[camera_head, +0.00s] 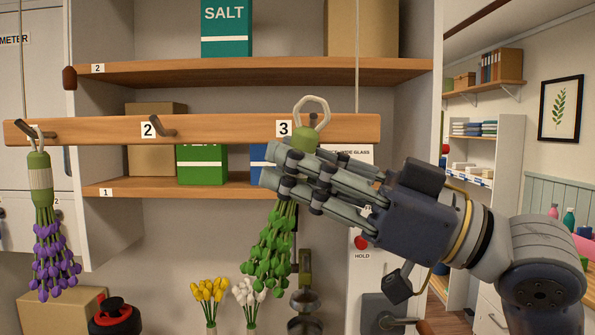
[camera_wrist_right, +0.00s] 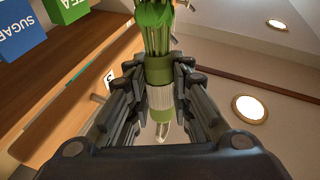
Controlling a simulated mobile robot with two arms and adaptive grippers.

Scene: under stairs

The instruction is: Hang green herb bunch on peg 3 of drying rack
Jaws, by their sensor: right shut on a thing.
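The green herb bunch (camera_head: 272,242) hangs leaves down from my right gripper (camera_head: 280,178), whose fingers are shut on its bound stem. Its pale loop (camera_head: 311,103) stands up above the fingers, in front of the rack rail (camera_head: 230,129) just right of the label 3 (camera_head: 284,129). Peg 3 (camera_head: 314,118) shows small within the loop's outline; whether the loop is around it or only in front, I cannot tell. In the right wrist view the bunch (camera_wrist_right: 155,25) and its white wrapped stem (camera_wrist_right: 160,97) lie between the fingers. My left gripper is out of view.
A purple bunch (camera_head: 55,255) hangs on the leftmost peg. Peg 2 (camera_head: 163,127) is bare. Shelves with boxes stand behind the rail. Yellow flowers (camera_head: 208,291) and white flowers (camera_head: 248,293) stand below, near a dark metal device (camera_head: 305,300). A thin cord (camera_head: 357,60) hangs at the right.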

